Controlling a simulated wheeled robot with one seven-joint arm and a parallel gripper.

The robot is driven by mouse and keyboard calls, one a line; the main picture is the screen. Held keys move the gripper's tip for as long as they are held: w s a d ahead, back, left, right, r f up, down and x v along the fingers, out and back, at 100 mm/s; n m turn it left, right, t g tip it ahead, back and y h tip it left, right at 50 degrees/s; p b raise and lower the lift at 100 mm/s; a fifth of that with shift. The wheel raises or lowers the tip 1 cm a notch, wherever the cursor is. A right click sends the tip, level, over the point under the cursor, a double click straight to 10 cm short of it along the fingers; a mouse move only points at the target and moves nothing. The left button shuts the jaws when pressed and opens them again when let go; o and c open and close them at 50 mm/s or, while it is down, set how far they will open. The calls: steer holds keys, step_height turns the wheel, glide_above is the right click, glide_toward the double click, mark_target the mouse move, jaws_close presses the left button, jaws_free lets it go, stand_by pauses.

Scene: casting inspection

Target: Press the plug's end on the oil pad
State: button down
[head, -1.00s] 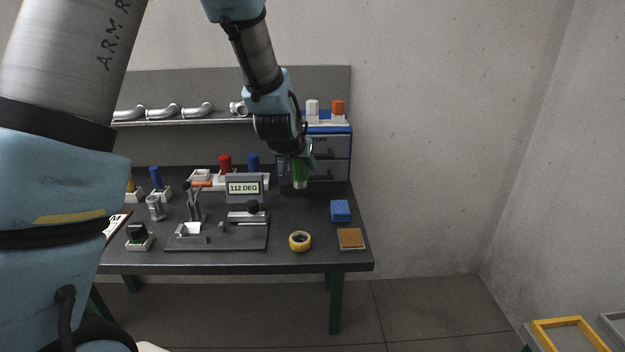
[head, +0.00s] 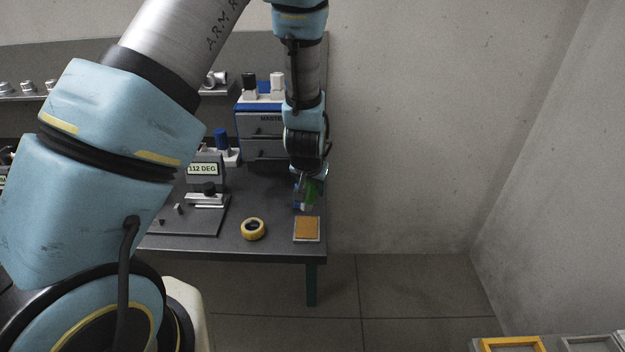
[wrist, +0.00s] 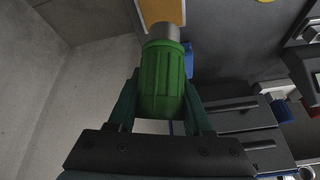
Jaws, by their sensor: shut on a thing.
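My gripper (head: 310,186) is shut on a green ribbed plug (wrist: 162,80) with a grey metal end (wrist: 163,32). The plug also shows in the head view (head: 312,190), small and partly covered by the gripper. The oil pad (head: 307,229) is an orange-brown square in a light grey frame at the table's front right corner. In the head view the gripper is above and behind the pad. In the wrist view the metal end points toward the pad (wrist: 160,9) and overlaps its edge. A gap shows in the head view, so the plug looks apart from the pad.
A blue block (wrist: 188,60) lies beside the plug in the wrist view. A yellow tape roll (head: 252,229) is left of the pad. A fixture with a "112 DEG" display (head: 203,169) stands farther left. A drawer cabinet (head: 262,135) is behind. Right of the table is open floor.

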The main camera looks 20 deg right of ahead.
steer(key=shift+f+b, duration=1.75)
steer(key=shift+f, duration=0.95)
steer(key=shift+f+b, duration=0.5)
steer(key=shift+f, duration=0.05)
steer(key=shift+r+p, duration=2.55)
steer(key=shift+r, duration=1.05)
steer(key=shift+f, duration=0.1)
